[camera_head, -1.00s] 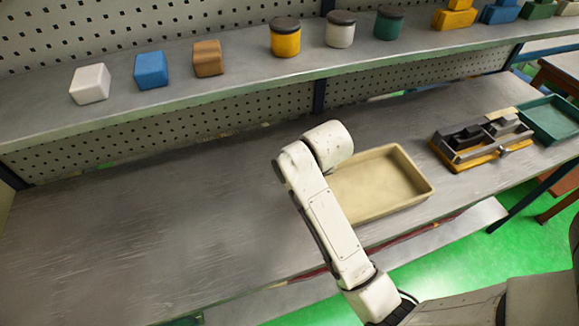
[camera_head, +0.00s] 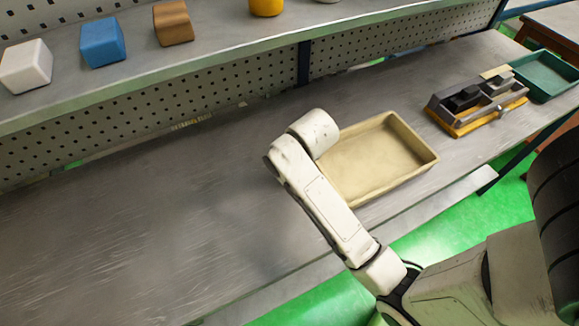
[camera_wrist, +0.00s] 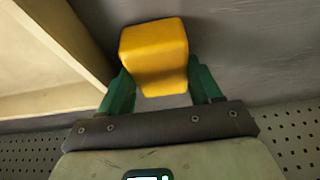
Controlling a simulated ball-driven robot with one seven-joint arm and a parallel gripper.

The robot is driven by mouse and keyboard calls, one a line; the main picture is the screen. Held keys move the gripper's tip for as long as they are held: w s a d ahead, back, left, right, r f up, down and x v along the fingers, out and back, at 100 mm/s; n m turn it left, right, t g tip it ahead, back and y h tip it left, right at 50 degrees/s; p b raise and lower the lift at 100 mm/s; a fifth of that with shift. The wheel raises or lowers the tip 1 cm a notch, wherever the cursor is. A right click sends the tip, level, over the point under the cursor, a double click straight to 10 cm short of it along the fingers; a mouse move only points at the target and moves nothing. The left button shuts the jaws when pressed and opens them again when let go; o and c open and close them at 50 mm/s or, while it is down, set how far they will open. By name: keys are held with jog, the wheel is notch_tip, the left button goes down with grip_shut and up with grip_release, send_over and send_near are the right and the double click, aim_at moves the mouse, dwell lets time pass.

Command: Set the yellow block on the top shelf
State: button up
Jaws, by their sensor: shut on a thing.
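The yellow block (camera_wrist: 154,55) is held between the green fingers of my gripper (camera_wrist: 160,85) in the wrist view. The fingers are shut on its two sides. Grey bench surface shows behind the block, and the beige tray's wall is at the left. In the head view my arm reaches over the bench; my gripper and the block are hidden there. The top shelf (camera_head: 215,55) runs across the upper part of the head view. A white block (camera_head: 26,66), a blue block (camera_head: 102,42) and a brown block (camera_head: 173,23) stand on it in a row.
The beige tray (camera_head: 428,164) lies on the bench beside my arm and looks empty. A vise-like fixture (camera_head: 478,105) and a green tray (camera_head: 545,76) are at the right. The left of the bench (camera_head: 90,240) is clear. A yellow jar (camera_head: 266,7) stands on the shelf.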

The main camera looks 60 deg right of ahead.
dwell(0.3)
jog(key=o, duration=0.8)
jog(key=shift+f, duration=0.15)
jog(key=o, duration=0.5)
